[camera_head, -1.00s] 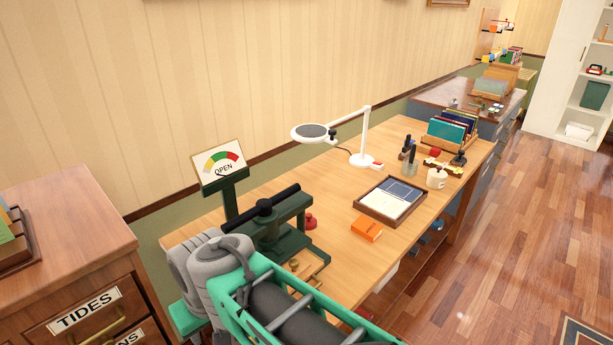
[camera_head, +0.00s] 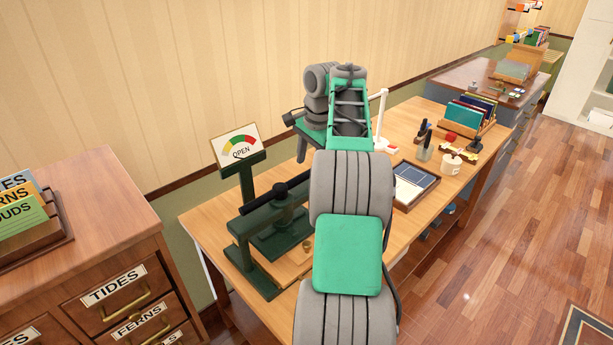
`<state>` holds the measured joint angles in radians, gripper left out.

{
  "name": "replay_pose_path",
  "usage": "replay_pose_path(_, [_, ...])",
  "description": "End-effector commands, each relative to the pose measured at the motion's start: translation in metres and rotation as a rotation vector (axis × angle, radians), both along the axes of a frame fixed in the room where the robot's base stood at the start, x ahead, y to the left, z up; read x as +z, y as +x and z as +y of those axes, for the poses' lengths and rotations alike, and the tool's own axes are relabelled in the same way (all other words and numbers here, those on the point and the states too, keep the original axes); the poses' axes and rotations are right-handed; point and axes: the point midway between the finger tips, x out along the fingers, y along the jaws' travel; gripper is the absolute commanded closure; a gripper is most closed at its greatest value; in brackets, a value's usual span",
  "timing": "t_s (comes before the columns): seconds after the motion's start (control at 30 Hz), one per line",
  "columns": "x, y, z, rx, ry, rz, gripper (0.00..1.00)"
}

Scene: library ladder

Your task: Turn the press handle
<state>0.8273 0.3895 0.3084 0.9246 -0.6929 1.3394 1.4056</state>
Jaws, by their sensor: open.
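The press (camera_head: 252,262) is a dark green frame on the near left end of the wooden desk. Its black bar handle (camera_head: 262,200) lies across the top of a central screw, slanting up to the right; my arm hides or borders its right end.
My arm covers the desk's middle. A labelled drawer cabinet (camera_head: 90,250) is at left. The striped wall runs behind the desk.

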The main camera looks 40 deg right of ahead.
Motion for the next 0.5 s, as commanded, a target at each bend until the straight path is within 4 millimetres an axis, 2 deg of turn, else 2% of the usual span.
replay_pose_path(0.03, [-0.017,0.002,0.0,0.001,-0.001,-0.001,0.56])
replay_pose_path(0.13, [-0.03,0.005,0.001,0.001,0.0,0.0,0.56])
replay_pose_path(0.27, [-0.036,0.007,0.001,0.001,-0.001,-0.002,0.56])
replay_pose_path(0.5, [-0.035,0.008,0.001,0.001,-0.001,-0.002,0.57])
